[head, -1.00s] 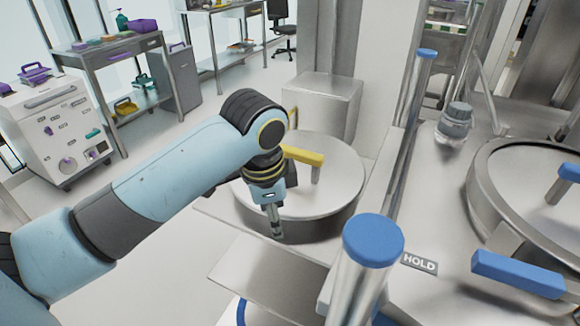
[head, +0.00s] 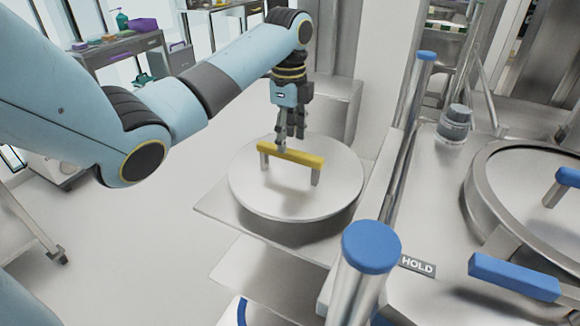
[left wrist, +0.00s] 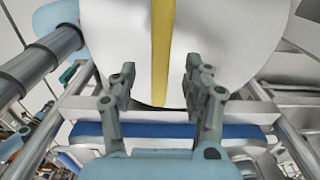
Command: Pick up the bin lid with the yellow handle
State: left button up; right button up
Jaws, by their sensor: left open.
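The bin lid (head: 315,201) is a round, pale metal disc on a bin at the middle of the head view. Its yellow handle (head: 291,154) is a raised bar on two posts. My left gripper (head: 291,142) is open and points down at the handle's far side. In the left wrist view the yellow handle (left wrist: 161,50) runs lengthwise between the two fingers of the left gripper (left wrist: 158,90), with room on both sides. I cannot tell whether a finger touches it. My right gripper is not in view.
A metal counter with a HOLD label (head: 419,265) and blue-capped posts (head: 372,247) stands right of the bin. A round vessel with blue handles (head: 514,277) is at far right. A grey box (head: 335,100) stands behind the bin. Open floor lies to the left.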

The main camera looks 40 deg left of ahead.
aim_at(290, 149)
pick_arm(q)
jog(key=shift+f+p, duration=0.45)
jog(key=shift+f, duration=2.45)
jog(key=shift+f, duration=0.25)
jog(key=shift+c, duration=0.3)
grip_shut()
jog(key=shift+w, duration=0.1)
jog(key=shift+w+r, duration=0.1)
jog(key=shift+r, duration=0.05)
